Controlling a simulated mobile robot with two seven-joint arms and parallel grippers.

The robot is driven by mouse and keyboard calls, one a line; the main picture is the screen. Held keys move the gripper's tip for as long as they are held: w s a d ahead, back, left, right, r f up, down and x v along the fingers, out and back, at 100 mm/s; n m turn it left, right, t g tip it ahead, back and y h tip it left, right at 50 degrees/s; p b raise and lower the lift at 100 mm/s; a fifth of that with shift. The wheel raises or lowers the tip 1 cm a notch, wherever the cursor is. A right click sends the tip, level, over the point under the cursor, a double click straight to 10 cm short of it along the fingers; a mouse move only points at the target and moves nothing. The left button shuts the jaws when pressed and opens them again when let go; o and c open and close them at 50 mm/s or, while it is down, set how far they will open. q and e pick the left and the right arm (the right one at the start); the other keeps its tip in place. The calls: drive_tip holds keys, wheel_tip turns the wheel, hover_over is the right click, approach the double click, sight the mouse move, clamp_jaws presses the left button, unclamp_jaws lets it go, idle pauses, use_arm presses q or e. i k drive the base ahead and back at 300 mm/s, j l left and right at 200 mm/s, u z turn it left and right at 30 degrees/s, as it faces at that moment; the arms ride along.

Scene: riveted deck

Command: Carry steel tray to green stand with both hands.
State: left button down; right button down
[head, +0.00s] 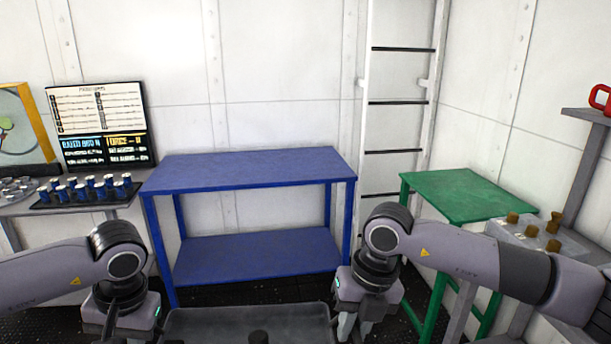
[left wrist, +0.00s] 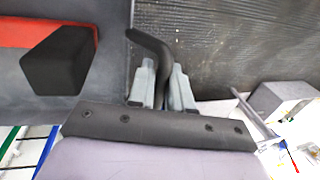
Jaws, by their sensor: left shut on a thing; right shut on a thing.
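The steel tray (head: 245,322) is a grey tray at the bottom edge of the head view, cut off by the frame, with a dark object (head: 258,338) on it. My right gripper (head: 347,326) is at the tray's right end, shut; its exact hold is hard to see. My left gripper (head: 118,338) is at the left, low in the frame. In the left wrist view, its fingers (left wrist: 164,85) are shut on a dark bent handle (left wrist: 153,45). A black block and a red patch show beside it there. The green stand (head: 465,195) stands at the right, apart from the tray.
A blue two-level table (head: 245,170) stands ahead, its top bare. A ladder (head: 400,100) stands by the wall. A grey box with brass knobs (head: 530,232) is close to the green stand's right side.

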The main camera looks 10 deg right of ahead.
sight(461, 193)
drive_tip(key=i+j+z, duration=0.1)
drive_tip(key=i+z, duration=0.15)
drive_tip(key=i, duration=0.95)
drive_tip(key=i+z, duration=0.25)
drive_tip(key=i, duration=0.3)
drive_tip(key=i+j+z, duration=0.1)
drive_tip(key=i+z, duration=0.15)
drive_tip(key=i, duration=0.3)
drive_tip(key=i+j+z, duration=0.1)
drive_tip(key=i+z, duration=0.4)
drive_tip(key=i, duration=0.65)
drive_tip(key=i+z, duration=0.3)
drive_tip(key=z, duration=0.45)
drive_tip(key=k, duration=0.05)
